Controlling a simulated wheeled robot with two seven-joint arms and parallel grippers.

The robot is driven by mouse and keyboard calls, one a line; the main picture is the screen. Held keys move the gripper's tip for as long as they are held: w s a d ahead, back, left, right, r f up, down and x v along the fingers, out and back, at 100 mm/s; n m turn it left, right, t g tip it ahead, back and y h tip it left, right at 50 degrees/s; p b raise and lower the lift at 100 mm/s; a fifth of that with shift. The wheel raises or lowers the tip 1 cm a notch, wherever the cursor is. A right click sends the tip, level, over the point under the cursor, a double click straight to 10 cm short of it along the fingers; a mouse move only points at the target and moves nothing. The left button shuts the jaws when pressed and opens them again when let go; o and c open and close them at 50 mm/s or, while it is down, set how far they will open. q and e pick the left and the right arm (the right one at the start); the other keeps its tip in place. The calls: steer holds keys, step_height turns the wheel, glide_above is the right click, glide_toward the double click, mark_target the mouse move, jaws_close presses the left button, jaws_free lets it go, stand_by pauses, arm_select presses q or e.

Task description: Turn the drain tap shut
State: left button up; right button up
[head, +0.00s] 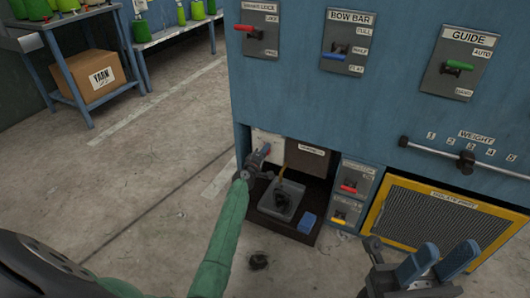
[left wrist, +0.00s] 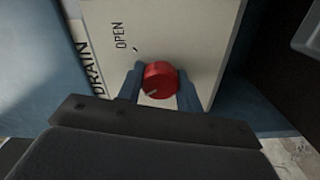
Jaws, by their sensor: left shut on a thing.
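The drain tap is a round red knob (left wrist: 160,78) on a pale panel (left wrist: 180,30) marked "OPEN" and "DRAIN" in the left wrist view. A pale pointer mark on the knob's face points to its lower left, away from the "OPEN" label. My left gripper (left wrist: 160,88) has a blue finger on each side of the knob and is shut on it. In the head view my left gripper (head: 256,160) is at the white panel (head: 268,140) low on the blue machine, and hides most of the knob. My right gripper (head: 434,262) is at the lower right, its two blue fingers apart and empty.
A dark recess beside the panel holds a grey tray (head: 268,212) with dark contents and a blue block (head: 307,223). Small red and yellow switches (head: 346,189) are to its right. A yellow-framed grille (head: 430,215) is near my right gripper.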

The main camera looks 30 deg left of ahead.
arm_select(q)
steer(key=shift+n, duration=1.3)
steer(key=shift+a, duration=0.1)
steer(key=o, duration=1)
steer(key=shift+s+p, duration=0.75)
steer(key=shift+s, duration=3.2)
